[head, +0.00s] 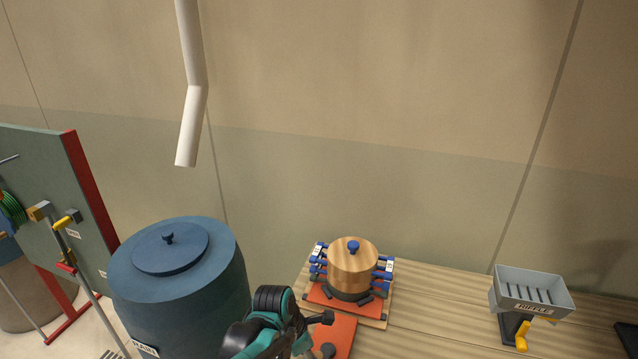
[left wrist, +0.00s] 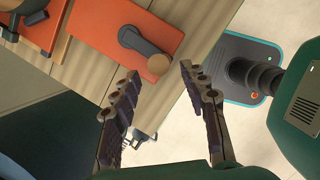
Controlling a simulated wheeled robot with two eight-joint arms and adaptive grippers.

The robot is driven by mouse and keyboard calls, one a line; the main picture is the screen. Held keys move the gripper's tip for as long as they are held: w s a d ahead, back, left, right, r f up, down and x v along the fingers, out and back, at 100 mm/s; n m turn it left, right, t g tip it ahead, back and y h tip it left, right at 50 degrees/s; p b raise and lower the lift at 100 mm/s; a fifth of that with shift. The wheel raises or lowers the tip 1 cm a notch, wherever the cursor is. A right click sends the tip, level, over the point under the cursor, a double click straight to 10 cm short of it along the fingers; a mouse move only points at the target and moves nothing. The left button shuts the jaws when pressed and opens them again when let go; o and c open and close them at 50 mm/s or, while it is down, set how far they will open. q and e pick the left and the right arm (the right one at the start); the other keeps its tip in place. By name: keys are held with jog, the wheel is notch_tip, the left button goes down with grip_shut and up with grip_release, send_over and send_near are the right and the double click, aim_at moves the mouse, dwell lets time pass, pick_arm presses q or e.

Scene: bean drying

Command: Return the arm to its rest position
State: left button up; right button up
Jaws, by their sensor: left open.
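My left gripper (left wrist: 160,74) is open in the left wrist view, with two dark, jointed fingers spread apart and nothing between them. It hangs over the edge of the wooden table (left wrist: 90,75). An orange plate (left wrist: 90,22) with a dark crank and a wooden knob (left wrist: 158,64) lies just beyond the fingertips. In the head view my green and black left arm (head: 268,325) shows at the bottom centre; I cannot make out its jaws there. My right gripper is in neither view.
A large blue lidded barrel (head: 180,290) stands left of the arm. A grey riffle box (head: 533,290) stands at the right. A white pipe (head: 193,90) hangs above.

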pick_arm(q)
jog(key=s+a+m+t+y+b, duration=0.1)
jog(key=s+a+m+b, duration=0.3)
jog(key=a+m, duration=0.4)
jog(key=s+a+r+m+t+y+b, duration=0.1)
jog(key=s+a+m+t+b, duration=0.3)
jog(key=m, duration=1)
jog(key=shift+s+a+m+y, duration=0.4)
jog(key=shift+s+a+y, duration=0.1)
jog(key=shift+s+a, duration=1.35)
jog(key=shift+w+r, duration=0.1)
